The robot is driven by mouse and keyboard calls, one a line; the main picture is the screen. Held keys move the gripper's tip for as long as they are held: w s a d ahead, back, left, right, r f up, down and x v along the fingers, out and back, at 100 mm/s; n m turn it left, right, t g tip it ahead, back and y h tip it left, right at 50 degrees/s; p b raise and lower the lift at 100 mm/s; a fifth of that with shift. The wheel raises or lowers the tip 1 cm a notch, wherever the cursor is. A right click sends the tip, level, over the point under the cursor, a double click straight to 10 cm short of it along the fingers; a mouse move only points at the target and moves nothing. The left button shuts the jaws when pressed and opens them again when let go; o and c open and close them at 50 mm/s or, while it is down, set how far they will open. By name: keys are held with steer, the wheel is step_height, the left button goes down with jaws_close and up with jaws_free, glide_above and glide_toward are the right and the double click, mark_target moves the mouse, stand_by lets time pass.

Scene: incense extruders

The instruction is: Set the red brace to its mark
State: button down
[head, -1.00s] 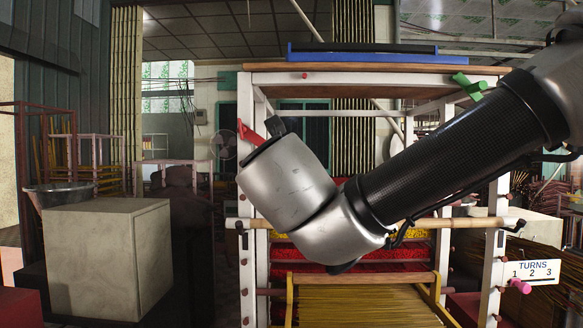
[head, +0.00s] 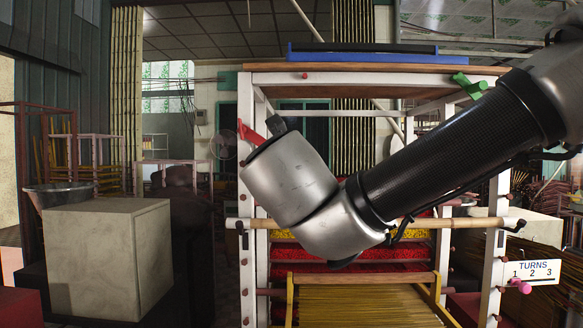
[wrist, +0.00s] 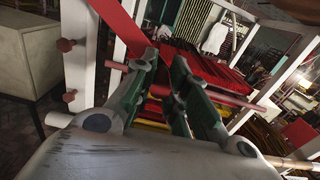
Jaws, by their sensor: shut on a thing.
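The red brace (head: 251,133) shows at the left post of the white rack (head: 247,190), partly hidden by my wrist. In the wrist view the red brace (wrist: 121,24) slants down from the top edge to the fingertips. My gripper (wrist: 163,66) is shut on it; the exact contact is partly hidden by the fingers. In the head view my arm hides most of the gripper. I cannot make out a mark for the red brace.
A green brace (head: 468,86) sits at the rack's upper right. A bamboo pole (head: 450,225) crosses the rack's front above a tray of yellow sticks (head: 360,307). A "TURNS 1 2 3" sign (head: 533,272) with a pink knob (head: 520,287) is at right. A pale block (head: 105,255) stands left.

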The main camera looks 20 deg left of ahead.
steer(key=shift+d+r+n, duration=0.3)
steer(key=shift+r+n, duration=0.15)
steer(key=shift+n, duration=0.05)
steer(key=shift+s+a+r+n, duration=0.1)
steer(key=shift+a+r+n, duration=0.15)
steer(key=shift+r+n, duration=2.2)
steer(key=shift+a+r+n, duration=0.3)
steer(key=shift+r+n, duration=2.05)
steer(key=shift+r, duration=0.1)
steer(key=shift+s+a+r+n, duration=0.1)
steer(key=shift+a+r+n, duration=0.15)
steer(key=shift+r+n, duration=2.2)
steer(key=c, duration=1.4)
jaws_free()
steer(key=shift+o, duration=0.2)
